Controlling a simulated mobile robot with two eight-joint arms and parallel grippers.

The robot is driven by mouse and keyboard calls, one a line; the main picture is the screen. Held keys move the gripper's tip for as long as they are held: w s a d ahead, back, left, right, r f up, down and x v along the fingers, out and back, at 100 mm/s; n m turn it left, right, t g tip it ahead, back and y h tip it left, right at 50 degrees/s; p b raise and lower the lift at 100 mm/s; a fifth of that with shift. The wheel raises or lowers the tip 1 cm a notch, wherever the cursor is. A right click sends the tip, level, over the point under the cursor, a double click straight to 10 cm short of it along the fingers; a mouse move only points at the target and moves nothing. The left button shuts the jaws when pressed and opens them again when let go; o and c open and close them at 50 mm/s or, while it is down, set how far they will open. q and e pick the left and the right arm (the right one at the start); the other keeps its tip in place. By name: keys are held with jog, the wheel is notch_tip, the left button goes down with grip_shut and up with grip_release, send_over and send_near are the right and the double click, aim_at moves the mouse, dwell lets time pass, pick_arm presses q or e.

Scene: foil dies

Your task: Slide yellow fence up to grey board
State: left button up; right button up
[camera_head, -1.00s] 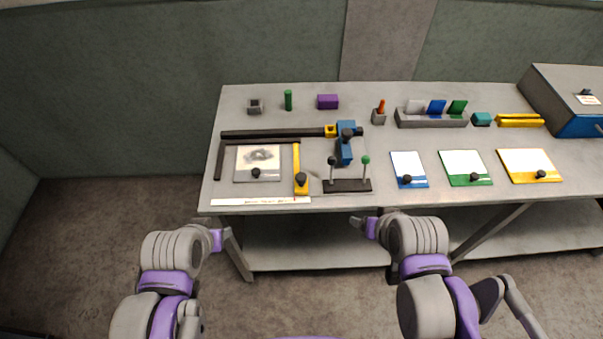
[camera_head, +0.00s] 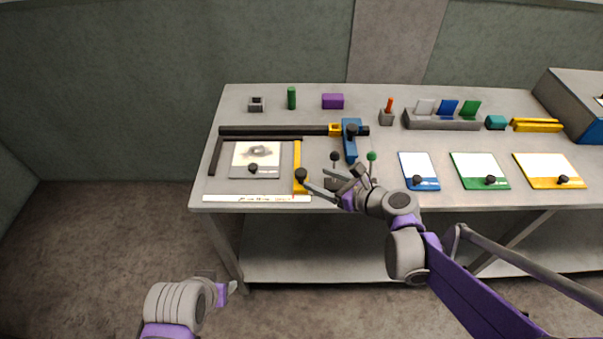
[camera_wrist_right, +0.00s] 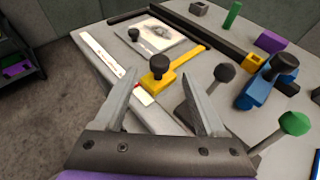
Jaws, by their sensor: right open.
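The yellow fence (camera_head: 297,155) is a narrow bar with a black knob (camera_head: 301,174) on its near end. It stands right of the grey board (camera_head: 241,174), with a narrow gap between them. The board carries a pale sheet with a dark smudge and its own black knob. My right gripper (camera_head: 316,184) is open just right of the fence knob. In the right wrist view the open fingers (camera_wrist_right: 160,78) point at the fence (camera_wrist_right: 188,57), the knob appearing between them, apparently without contact. My left gripper (camera_head: 226,288) is low, off the table; its jaws are unclear.
Dark rails (camera_head: 270,130) run behind and left of the board. A white ruler strip (camera_head: 255,198) lies along the front edge. A blue clamp (camera_head: 350,145) and a stand with black and green (camera_head: 372,156) ball-topped posts are close to my right gripper. Coloured boards lie farther right.

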aim_at(301, 172)
jog(key=x, duration=0.8)
jog(key=shift+w+a+f, duration=0.1)
grip_shut()
dwell(1.2)
